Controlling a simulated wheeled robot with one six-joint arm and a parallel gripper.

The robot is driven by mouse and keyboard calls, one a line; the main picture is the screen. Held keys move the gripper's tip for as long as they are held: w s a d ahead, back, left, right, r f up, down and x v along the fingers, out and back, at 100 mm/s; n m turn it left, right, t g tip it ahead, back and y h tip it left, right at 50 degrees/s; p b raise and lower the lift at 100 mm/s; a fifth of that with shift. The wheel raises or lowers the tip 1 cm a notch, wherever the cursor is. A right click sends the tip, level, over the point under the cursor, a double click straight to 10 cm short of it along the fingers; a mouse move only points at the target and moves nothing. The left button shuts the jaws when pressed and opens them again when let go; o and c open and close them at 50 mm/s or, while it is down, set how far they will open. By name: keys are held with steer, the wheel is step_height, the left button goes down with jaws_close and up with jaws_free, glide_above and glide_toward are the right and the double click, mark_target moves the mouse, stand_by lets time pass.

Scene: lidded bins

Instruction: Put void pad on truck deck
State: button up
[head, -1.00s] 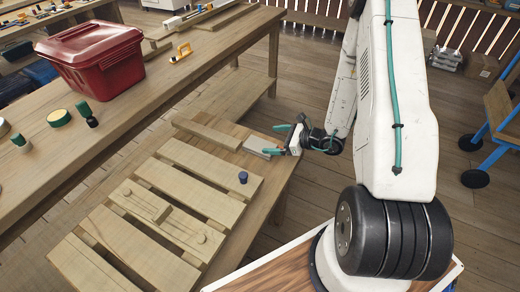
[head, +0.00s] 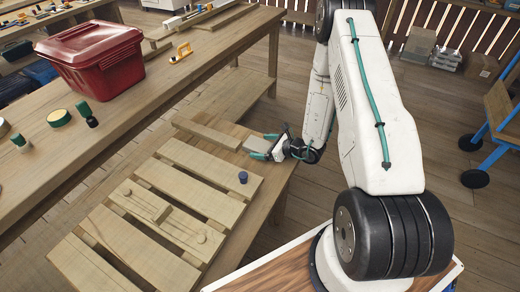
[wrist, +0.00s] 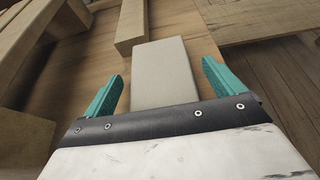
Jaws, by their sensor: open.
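A flat, pale grey rectangular block, likely the void pad (head: 255,143), lies on the wooden bench near its far right corner. It also shows in the wrist view (wrist: 162,70), running away from me between the fingers. My gripper (head: 266,146) is open at the bench edge, its teal fingers (wrist: 162,86) on either side of the pad's near end, with a gap on each side. The pad's nearest end is hidden by the gripper body. A brown wooden deck with a white rim (head: 285,277) shows beneath my arm; I cannot tell whether it is the truck deck.
A slatted wooden frame (head: 190,196) covers much of the bench, with a dark blue cap (head: 243,177) on one slat. A loose wooden bar (head: 207,133) lies close beyond the pad. A red lidded bin (head: 92,58) stands on the longer bench to the left.

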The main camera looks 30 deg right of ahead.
steer(key=c, duration=1.2)
steer(key=shift+r, duration=0.15)
steer(key=shift+r, duration=0.65)
step_height(320, 180, up, 2)
steer(key=shift+r, duration=0.15)
steer(key=s+d, duration=0.1)
steer(key=s, duration=0.4)
steer(key=s+d, duration=0.2)
steer(key=s, duration=0.3)
steer(key=s+d+r, duration=0.1)
steer(key=s, duration=0.4)
steer(key=shift+s+d+r, duration=0.1)
steer(key=shift+s+d, duration=0.1)
